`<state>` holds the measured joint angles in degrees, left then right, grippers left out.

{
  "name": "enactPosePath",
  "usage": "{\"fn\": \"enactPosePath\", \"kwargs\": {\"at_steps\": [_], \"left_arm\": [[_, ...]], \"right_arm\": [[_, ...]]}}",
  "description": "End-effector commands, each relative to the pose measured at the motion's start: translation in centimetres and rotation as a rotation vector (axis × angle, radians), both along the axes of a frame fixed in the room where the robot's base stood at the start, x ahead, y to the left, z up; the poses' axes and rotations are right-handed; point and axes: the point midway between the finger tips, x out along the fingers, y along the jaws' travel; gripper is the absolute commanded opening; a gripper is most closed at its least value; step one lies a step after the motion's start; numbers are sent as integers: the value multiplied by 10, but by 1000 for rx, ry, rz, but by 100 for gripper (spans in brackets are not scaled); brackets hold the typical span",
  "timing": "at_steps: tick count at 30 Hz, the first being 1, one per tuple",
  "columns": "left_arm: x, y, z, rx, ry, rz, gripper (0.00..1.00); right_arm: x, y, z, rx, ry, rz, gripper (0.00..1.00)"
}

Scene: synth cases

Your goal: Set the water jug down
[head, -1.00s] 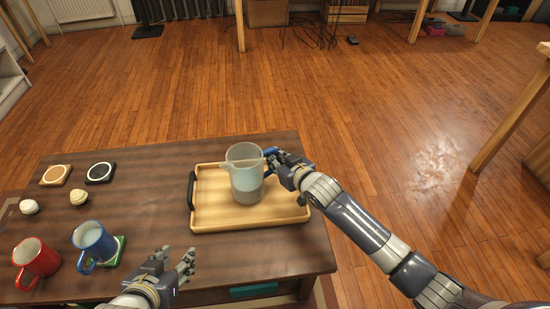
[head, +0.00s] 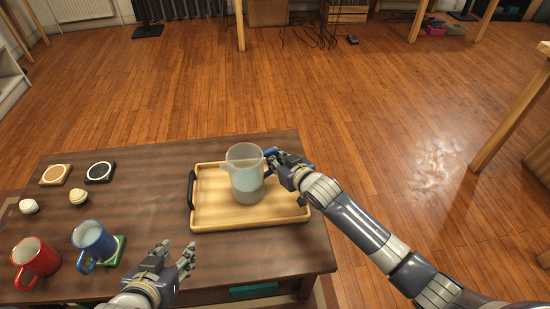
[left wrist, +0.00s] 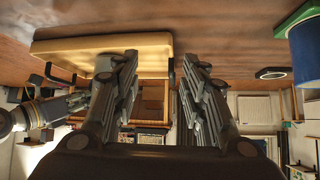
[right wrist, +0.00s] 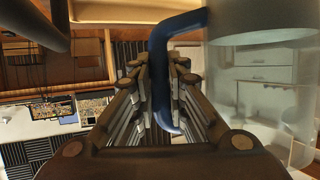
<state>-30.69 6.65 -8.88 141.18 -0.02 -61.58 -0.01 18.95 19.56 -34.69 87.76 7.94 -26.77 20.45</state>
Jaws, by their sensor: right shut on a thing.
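The water jug (head: 245,178) is clear with a blue handle and has water in it. It stands upright at the wooden tray (head: 215,217) in the head view; whether its base touches the tray I cannot tell for sure. My right gripper (head: 277,163) is at the jug's right side, shut on the blue handle (right wrist: 160,75), which runs between its fingers in the right wrist view. The jug wall (right wrist: 260,85) fills the right of that view. My left gripper (head: 175,257) is open and empty above the table's front, left of the tray.
On the table (head: 140,190) stand a red mug (head: 38,258) and a blue mug (head: 92,242) at the front left. Two coasters (head: 56,175) (head: 100,172) and two small round cakes (head: 29,206) (head: 78,197) lie behind them. The tray has bare room around the jug.

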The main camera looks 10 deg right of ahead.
Motion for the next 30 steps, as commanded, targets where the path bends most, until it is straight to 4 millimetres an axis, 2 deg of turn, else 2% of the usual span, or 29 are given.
{"fn": "enactPosePath", "kwargs": {"at_steps": [23,24,27,30], "left_arm": [[13,-5,11,-16,-70,-6,40],[13,-5,11,-17,-73,-6,40],[13,-6,11,-17,-72,-7,40],[13,-6,11,-17,-72,-7,40]], "right_arm": [[1,1,-3,6,-5,0,0],[1,1,-3,6,-5,0,16],[1,1,-3,4,-5,0,37],[1,1,-4,3,-3,1,37]]}}
